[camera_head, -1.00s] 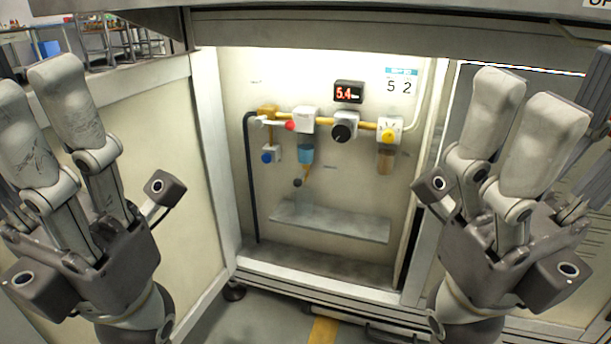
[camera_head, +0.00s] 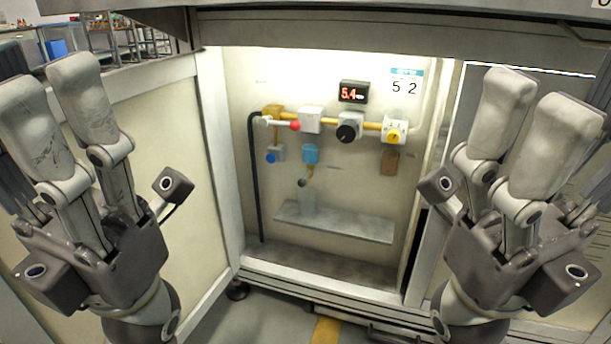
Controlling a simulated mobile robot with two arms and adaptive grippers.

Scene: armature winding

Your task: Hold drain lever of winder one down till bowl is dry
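An air-line assembly is mounted on the back wall of the open cabinet. A blue bowl (camera_head: 311,153) hangs under a white housing (camera_head: 311,119) with a red knob (camera_head: 295,126). Below the bowl, a thin brownish piece leads to a small dark-tipped lever (camera_head: 302,183); I cannot tell for certain that it is the drain lever. The bowl's liquid level is too small to read. My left gripper (camera_head: 49,97) is open and empty at the left, well apart from the assembly. My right gripper (camera_head: 537,107) is open and empty at the right, also apart from it.
A red display (camera_head: 353,92) reads 5.4 above a black knob (camera_head: 347,133). A yellow knob (camera_head: 393,136) and blue knob (camera_head: 271,157) flank the line. A grey shelf (camera_head: 345,224) sits below. Cabinet side panels bound the opening; space before it is clear.

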